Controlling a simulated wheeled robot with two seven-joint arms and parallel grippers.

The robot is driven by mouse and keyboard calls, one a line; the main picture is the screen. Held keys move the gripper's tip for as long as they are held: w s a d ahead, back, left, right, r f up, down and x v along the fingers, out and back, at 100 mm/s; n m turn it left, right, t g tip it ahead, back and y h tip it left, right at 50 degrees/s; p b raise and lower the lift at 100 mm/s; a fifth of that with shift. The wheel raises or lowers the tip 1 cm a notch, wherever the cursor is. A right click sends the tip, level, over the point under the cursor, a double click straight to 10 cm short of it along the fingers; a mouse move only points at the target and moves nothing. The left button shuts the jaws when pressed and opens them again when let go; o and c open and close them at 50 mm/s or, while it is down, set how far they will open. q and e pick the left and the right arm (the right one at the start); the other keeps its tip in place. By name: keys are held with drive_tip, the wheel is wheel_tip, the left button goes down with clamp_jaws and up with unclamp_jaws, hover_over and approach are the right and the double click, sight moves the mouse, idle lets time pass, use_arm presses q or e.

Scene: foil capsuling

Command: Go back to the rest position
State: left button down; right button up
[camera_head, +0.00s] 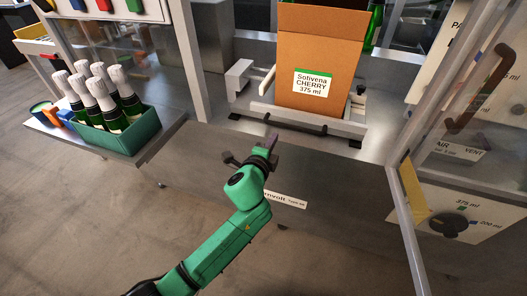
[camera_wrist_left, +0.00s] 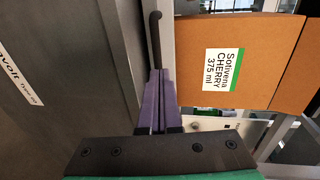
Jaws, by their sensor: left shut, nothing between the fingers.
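My left gripper (camera_head: 272,143) is at the end of my green arm, in front of the machine's grey front panel and below the carton. In the left wrist view its purple fingers (camera_wrist_left: 158,100) are together with nothing between them. A brown carton (camera_head: 318,50) labelled "Sotivena CHERRY 375 ml" stands upright in the machine, beyond the gripper and apart from it. The carton also shows in the left wrist view (camera_wrist_left: 270,60), turned on its side. My right gripper is in neither view.
A dark handle bar (camera_head: 280,122) runs along the machine's front edge near the gripper. A green crate (camera_head: 145,131) of foil-topped bottles stands on a shelf at left. A framed clear panel (camera_head: 410,220) stands at right, by a control panel with a knob (camera_head: 449,224). The floor at lower left is clear.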

use_arm(q)
drive_tip(key=v, duration=0.7)
drive_tip(key=s+a+f+n+g+y+p, duration=0.1)
drive_tip(key=s+a+f+n+g, duration=0.2)
drive_tip(key=f, duration=0.7)
drive_tip(key=s+a+f+n+g+y+p, duration=0.15)
drive_tip(key=a+f, duration=0.35)
drive_tip(key=f, duration=0.5)
drive_tip(key=s+a+f+n+g, duration=0.3)
drive_tip(key=a+f+n, duration=0.15)
drive_tip(key=f, duration=0.65)
drive_tip(key=s+a+f+n+g, duration=0.2)
drive_tip(key=s+f, duration=0.3)
drive_tip(key=s, duration=0.6)
drive_tip(key=s+a+f+n+g+y+p, duration=0.1)
drive_tip(key=s+a+f+n, duration=0.3)
drive_tip(key=s, duration=0.7)
drive_tip(key=s+a+f+n+g+p, duration=0.1)
drive_tip(key=s+a+f+n+g, duration=0.2)
drive_tip(key=s+f, duration=0.4)
drive_tip(key=s+a, duration=0.1)
drive_tip(key=s, duration=0.3)
drive_tip(key=shift+a+f+n+g, duration=0.2)
drive_tip(key=shift+n+g, duration=0.1)
drive_tip(key=shift+g, duration=0.05)
